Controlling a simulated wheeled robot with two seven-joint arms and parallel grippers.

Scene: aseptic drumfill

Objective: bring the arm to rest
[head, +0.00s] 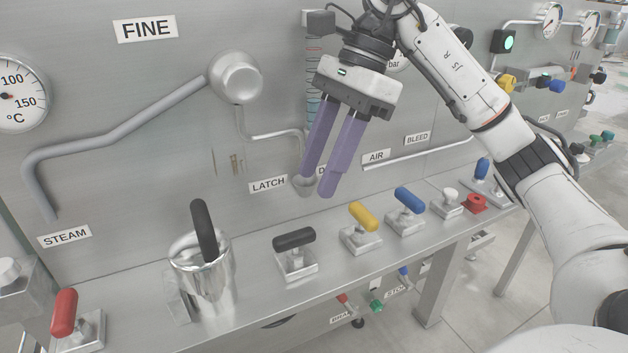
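My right gripper (326,190) hangs in front of the steel panel (180,55), its two purple fingers pointing down above the steel ledge. The fingers are a little apart with nothing visible between them. The gripper is above the ledge's valve handles and appears clear of them. My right arm (465,85) reaches in from the right side of the picture. My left gripper is not in view.
The ledge (375,270) carries a red handle (65,312), a steel cup with a black handle (204,232), a black latch handle (294,239), a yellow handle (363,215), and a blue handle (409,200). A steam pipe (120,142) and gauge (20,93) are at left.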

